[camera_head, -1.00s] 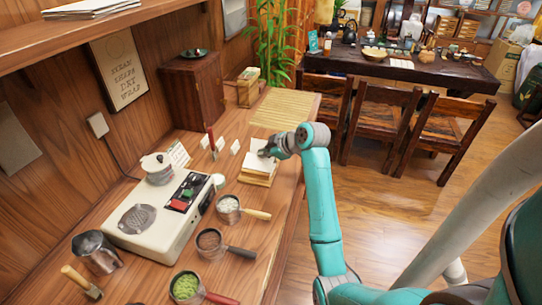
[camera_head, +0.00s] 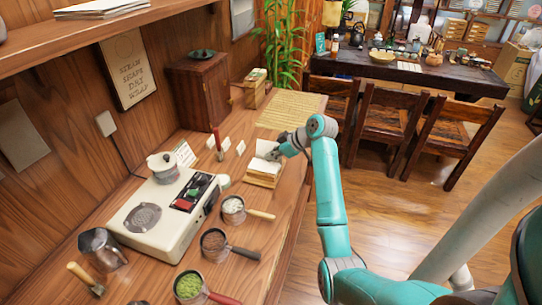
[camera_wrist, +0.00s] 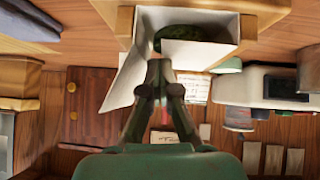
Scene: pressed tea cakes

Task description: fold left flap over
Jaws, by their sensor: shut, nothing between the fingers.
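A wrapper of white paper (camera_head: 266,149) sits on a light wooden block (camera_head: 261,173) on the counter. In the wrist view, white paper walls (camera_wrist: 205,54) stand around a dark green tea cake (camera_wrist: 180,36). A loose white flap (camera_wrist: 124,83) sticks out on the left of that view. My gripper (camera_wrist: 159,70) is shut and empty, with its tips just beside this flap and the paper's edge. Whether the tips touch the paper, I cannot tell. In the head view my gripper (camera_head: 277,154) is at the paper's right side and partly hides it.
A bamboo mat (camera_head: 292,108) lies behind the block. Small white cards (camera_head: 240,148) and a red-handled tool (camera_head: 218,140) stand to its left. A cream hot-plate unit (camera_head: 160,215) and handled cups (camera_head: 233,207) of ingredients stand nearer. The counter's right edge is close to the block.

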